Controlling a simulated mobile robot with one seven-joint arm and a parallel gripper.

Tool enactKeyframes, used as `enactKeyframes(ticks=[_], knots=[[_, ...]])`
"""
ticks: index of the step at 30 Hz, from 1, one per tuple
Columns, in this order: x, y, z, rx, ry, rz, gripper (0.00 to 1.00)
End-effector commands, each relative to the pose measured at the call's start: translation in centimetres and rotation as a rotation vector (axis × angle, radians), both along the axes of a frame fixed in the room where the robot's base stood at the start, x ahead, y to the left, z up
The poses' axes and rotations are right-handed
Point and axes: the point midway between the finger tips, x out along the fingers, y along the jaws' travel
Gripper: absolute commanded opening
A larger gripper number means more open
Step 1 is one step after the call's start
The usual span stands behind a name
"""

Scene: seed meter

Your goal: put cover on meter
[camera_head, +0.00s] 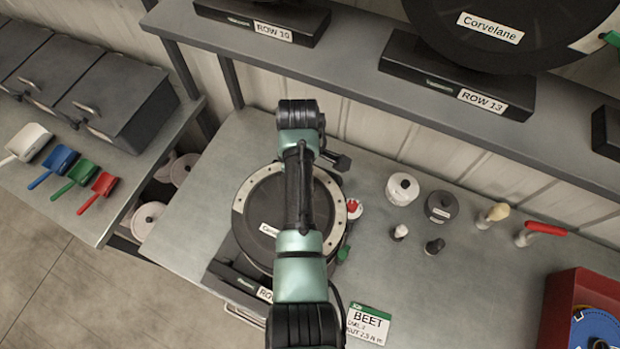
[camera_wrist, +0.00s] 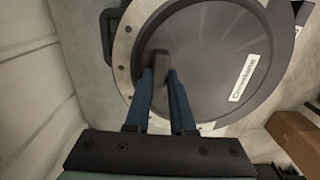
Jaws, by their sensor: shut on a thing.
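The cover (camera_head: 262,215) is a dark grey disc labelled Corvelane, over the meter on the bench. It also shows in the wrist view (camera_wrist: 215,65). The meter's pale, bolted ring (camera_head: 239,205) shows around parts of the disc's edge, also in the wrist view (camera_wrist: 122,50). The meter stands on a dark base (camera_head: 232,268) with a ROW label. In the wrist view my gripper (camera_wrist: 161,75) is shut on the cover's dark knob (camera_wrist: 161,62). I cannot tell whether the cover touches the ring all round. My arm hides the cover's middle in the head view.
Right of the meter are a white lidded pot (camera_head: 402,188), a dark pot (camera_head: 440,207), small knobs and a red-handled tool (camera_head: 545,229). A BEET card (camera_head: 367,325) lies in front; a red box (camera_head: 560,310) stands right. A shelf (camera_head: 350,50) overhangs behind.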

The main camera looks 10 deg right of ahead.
Motion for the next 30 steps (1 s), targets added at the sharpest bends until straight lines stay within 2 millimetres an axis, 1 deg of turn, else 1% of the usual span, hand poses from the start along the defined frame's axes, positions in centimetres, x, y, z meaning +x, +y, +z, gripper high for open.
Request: enactKeyframes(ticks=[5,18,21,30], knots=[[0.1,0.1,-0.5,-0.001,-0.001,0.002,0.0],[0.1,0.1,-3.9,0.0,0.0,0.001,0.0],[0.1,0.1,-4.4,-0.001,-0.001,0.002,0.0],[0.1,0.1,-4.5,0.0,-0.001,0.002,0.0]])
